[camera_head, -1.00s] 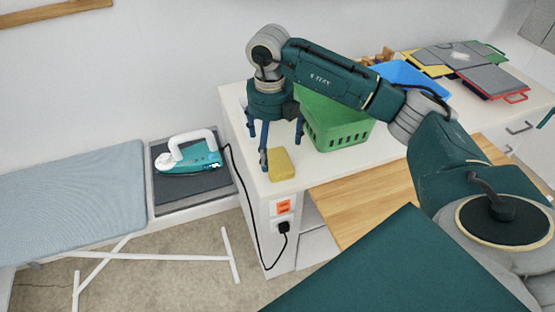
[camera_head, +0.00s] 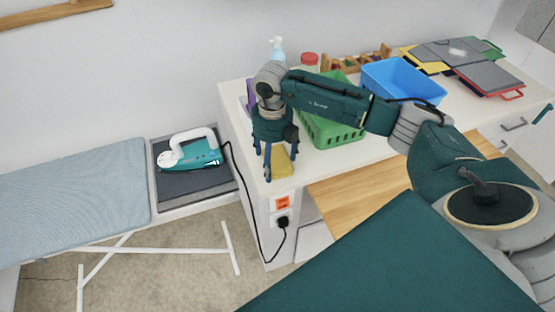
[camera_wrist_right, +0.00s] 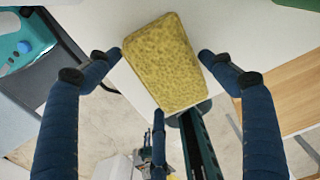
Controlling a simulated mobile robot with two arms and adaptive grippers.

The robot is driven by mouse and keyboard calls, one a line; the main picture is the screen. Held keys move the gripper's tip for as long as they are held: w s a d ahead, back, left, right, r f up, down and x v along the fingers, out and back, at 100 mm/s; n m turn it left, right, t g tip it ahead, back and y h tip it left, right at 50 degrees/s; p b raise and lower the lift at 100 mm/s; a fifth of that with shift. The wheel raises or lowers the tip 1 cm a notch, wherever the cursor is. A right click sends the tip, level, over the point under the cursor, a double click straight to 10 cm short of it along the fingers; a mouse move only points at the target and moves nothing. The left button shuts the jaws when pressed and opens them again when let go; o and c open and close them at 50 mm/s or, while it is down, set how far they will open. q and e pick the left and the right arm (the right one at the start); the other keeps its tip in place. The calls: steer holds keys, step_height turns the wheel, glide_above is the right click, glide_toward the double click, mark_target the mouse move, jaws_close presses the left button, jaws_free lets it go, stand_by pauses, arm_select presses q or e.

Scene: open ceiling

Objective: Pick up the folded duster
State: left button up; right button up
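The folded duster is a yellow, mottled, sponge-like block (camera_head: 282,166) at the front left corner of the white counter. In the right wrist view the yellow duster (camera_wrist_right: 165,65) lies between my right gripper's blue fingers, close to both fingertips. My right gripper (camera_head: 280,163) is open and low over the duster, with fingers on either side of it. I see no clear grip; whether a fingertip touches it I cannot tell. Part of the duster is hidden by the fingers in the head view. My left gripper is not in view.
A green basket (camera_head: 330,132) and a blue bin (camera_head: 402,82) stand behind and right on the counter (camera_head: 375,148).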

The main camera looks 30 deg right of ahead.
steer(key=c, duration=0.5)
steer(key=shift+c, duration=0.2)
steer(key=shift+r, duration=0.15)
steer(key=shift+w+r, duration=0.1)
steer(key=shift+r, duration=0.5)
step_height(320, 180, up, 13)
steer(key=b, duration=0.4)
step_height(320, 180, up, 6)
glide_above(273, 159)
steer(key=shift+f+p, duration=0.2)
steer(key=shift+p, duration=0.2)
